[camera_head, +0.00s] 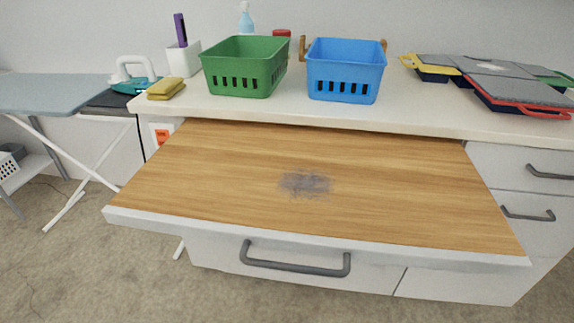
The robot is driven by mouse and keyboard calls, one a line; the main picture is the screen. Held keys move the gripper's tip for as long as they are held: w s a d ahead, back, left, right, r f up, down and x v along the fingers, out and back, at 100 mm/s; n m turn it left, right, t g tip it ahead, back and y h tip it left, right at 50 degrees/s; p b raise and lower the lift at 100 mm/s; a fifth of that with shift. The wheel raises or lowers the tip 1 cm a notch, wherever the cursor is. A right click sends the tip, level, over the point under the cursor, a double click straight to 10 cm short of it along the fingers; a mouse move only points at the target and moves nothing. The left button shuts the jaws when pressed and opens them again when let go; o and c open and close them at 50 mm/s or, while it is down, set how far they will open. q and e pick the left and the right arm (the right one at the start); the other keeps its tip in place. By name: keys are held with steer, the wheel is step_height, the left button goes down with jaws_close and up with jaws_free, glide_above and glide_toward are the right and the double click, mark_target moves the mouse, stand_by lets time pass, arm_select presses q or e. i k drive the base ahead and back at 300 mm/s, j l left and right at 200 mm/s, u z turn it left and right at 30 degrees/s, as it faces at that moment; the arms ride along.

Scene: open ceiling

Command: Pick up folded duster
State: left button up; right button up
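The folded duster (166,88) is a yellow, layered cloth. It lies on the left end of the white countertop (420,121), to the left of the green basket (222,80). Nothing covers it. Neither of my grippers shows in the head view.
A pulled-out wooden board (390,180) with a grey smudge (305,184) juts out below the counter. A blue basket (345,70), white holder (184,59), iron (135,80) and several grey-topped cases (520,92) stand around. An ironing board (45,93) is at left.

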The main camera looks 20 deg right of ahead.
mark_target(165, 88)
steer(key=z, duration=0.4)
steer(key=i+j+z, duration=0.15)
steer(key=z, duration=0.3)
steer(key=j+z, duration=0.45)
steer(key=i+j+z, duration=0.1)
steer(key=z, duration=0.35)
steer(key=j, duration=0.1)
